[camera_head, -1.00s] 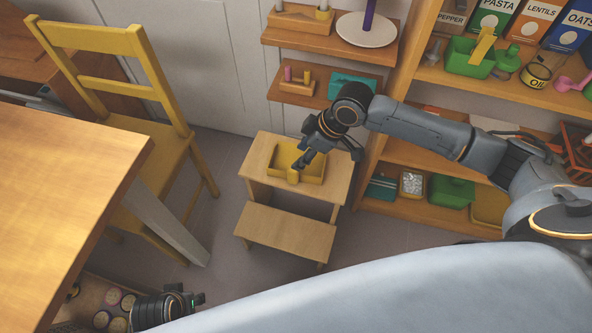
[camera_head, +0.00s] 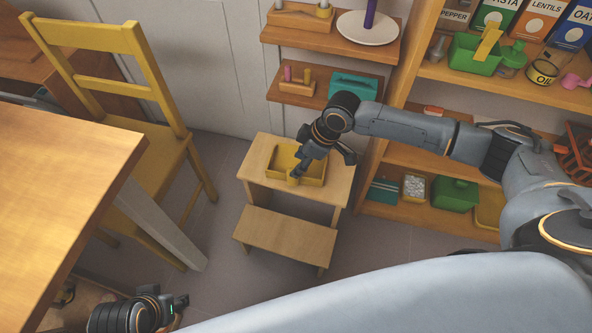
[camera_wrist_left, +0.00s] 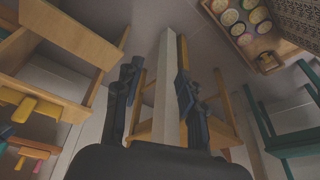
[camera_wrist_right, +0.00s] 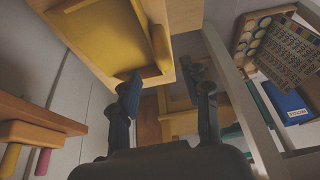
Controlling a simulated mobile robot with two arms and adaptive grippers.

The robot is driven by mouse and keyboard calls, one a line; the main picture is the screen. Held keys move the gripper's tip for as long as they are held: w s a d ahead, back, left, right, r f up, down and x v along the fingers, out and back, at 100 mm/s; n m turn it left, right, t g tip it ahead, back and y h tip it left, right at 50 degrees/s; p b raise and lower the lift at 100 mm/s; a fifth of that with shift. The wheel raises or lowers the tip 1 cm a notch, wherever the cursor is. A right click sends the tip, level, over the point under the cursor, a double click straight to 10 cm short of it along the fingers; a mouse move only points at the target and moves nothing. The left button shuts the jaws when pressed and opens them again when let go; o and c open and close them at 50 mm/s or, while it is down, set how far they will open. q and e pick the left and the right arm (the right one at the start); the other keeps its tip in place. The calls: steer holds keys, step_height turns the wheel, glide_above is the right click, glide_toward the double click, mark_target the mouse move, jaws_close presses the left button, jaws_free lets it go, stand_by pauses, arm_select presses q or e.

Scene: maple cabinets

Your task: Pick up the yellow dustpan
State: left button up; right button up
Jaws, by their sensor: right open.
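The yellow dustpan (camera_head: 312,171) lies on top of the wooden step stool (camera_head: 338,191), its short handle end (camera_head: 292,181) toward the front left. My right gripper (camera_head: 297,172) is over the dustpan's handle side and partly covers it. In the right wrist view the dustpan (camera_wrist_right: 105,40) fills the upper left, and the right gripper (camera_wrist_right: 160,82) has its fingers apart with nothing held. I cannot tell whether it touches the dustpan. My left gripper (camera_head: 182,300) is low at the bottom left, away from the stool. Its fingers (camera_wrist_left: 157,72) are apart and empty in the left wrist view.
A yellow chair (camera_head: 130,140) and a wooden table (camera_head: 60,190) stand left. Small wall shelves (camera_head: 300,98) hang behind the stool, and a stocked shelf unit (camera_head: 440,158) stands right. A box of round tins (camera_wrist_left: 240,20) shows in the left wrist view.

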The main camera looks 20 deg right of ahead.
steer(key=x, duration=0.1)
steer(key=b+x, duration=0.1)
steer(key=x, duration=0.1)
steer(key=shift+s+a+f, duration=0.2)
steer(key=shift+s+f, duration=0.05)
steer(key=shift+f, duration=0.05)
steer(key=shift+w+a+f+b, duration=0.2)
steer(key=shift+a+f+b, duration=0.1)
steer(key=shift+f, duration=0.3)
arm_select(q)
steer(key=shift+v, duration=1.2)
steer(key=shift+s+a, duration=0.1)
arm_select(e)
steer(key=shift+c, duration=0.2)
steer(key=shift+r, duration=0.1)
jaws_close()
